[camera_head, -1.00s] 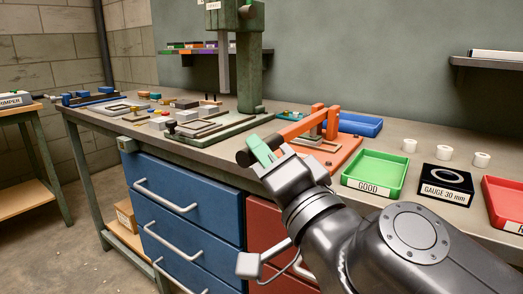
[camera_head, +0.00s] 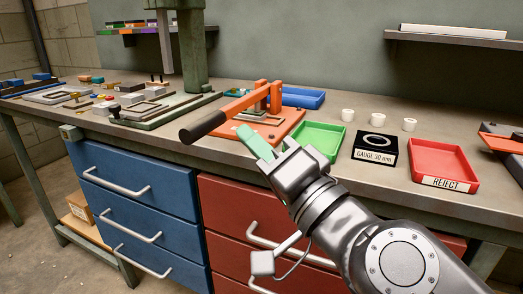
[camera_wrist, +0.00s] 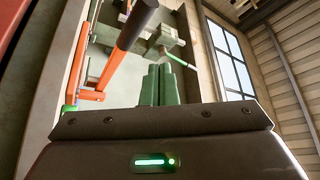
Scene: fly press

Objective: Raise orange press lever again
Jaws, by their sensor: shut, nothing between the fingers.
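The orange press lever (camera_head: 242,104) slants down to the left from its orange uprights, and its black handle (camera_head: 203,126) reaches out over the bench's front edge. The orange press base (camera_head: 287,123) is flat on the bench. My gripper (camera_head: 243,132) has green fingers, shut and empty, to the right of the handle and apart from it in the picture. In the wrist view, the shut fingers (camera_wrist: 158,82) point up the picture. The black handle (camera_wrist: 136,24) and orange lever arm (camera_wrist: 105,72) are beyond them to the upper left. My fingers cover part of the press base's front.
A green tray (camera_head: 336,138), a black gauge block (camera_head: 374,156) and a red REJECT tray (camera_head: 470,170) stand right of the press. A blue tray (camera_head: 318,98) is behind it. A green machine (camera_head: 193,50) stands to the left. Drawers (camera_head: 140,200) are below.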

